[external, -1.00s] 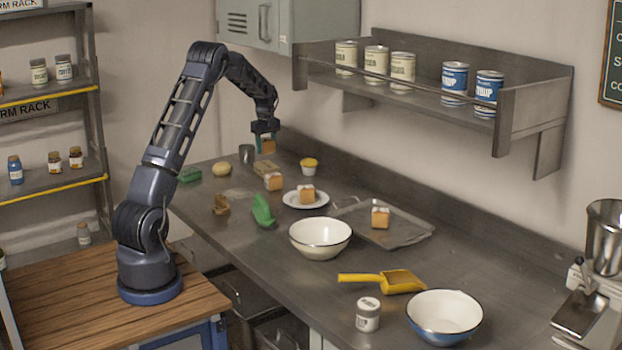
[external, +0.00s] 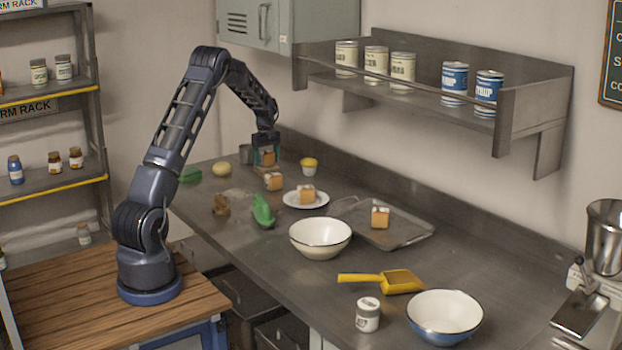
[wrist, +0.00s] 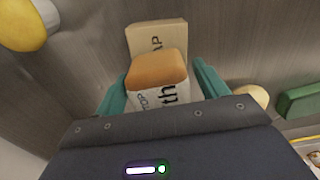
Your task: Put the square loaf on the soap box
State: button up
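The square loaf (wrist: 158,75), orange-brown with a white lettered wrapper, sits between the two teal fingers of my gripper (wrist: 160,85). In the external view my gripper (external: 266,152) holds the loaf (external: 268,158) low over the back left of the counter. The soap box (wrist: 155,37), a pale tan block with part of the word "SOAP" showing, lies directly below the loaf in the wrist view. The loaf covers part of it, and I cannot tell whether they touch. In the external view the box is mostly hidden.
A similar loaf (external: 273,182) stands just in front, another on a white plate (external: 291,202), another on a metal tray (external: 405,236). A yellow-topped cup (external: 309,165), bun (external: 221,170), green block (external: 189,174), metal cup (external: 246,153) and green item (external: 262,211) are nearby.

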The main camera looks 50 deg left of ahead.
aim_at(267, 152)
jog(key=shift+r, duration=0.1)
notch_tip(267, 152, up, 12)
jog(key=shift+r, duration=0.1)
dwell(0.6)
jog(key=s+d+r+m+t, duration=0.1)
jog(key=s+d+r+m, duration=0.55)
jog(key=s+d, duration=0.65)
jog(key=s+d+r+m+t, duration=0.1)
jog(key=s+d+r+m, duration=0.2)
jog(key=s+d+r, duration=1)
jog(key=s+d+f+m+t, duration=0.1)
jog(key=s+d+f+m, duration=0.2)
jog(key=s+d, duration=0.5)
jog(key=s+d+f+m+t, duration=0.1)
jog(key=s+d+f+m, duration=0.2)
jog(key=s+d, duration=0.6)
jog(key=s+m, duration=0.2)
jog(key=s, duration=0.1)
jog(key=shift+f+t, duration=0.3)
jog(key=shift+f, duration=0.1)
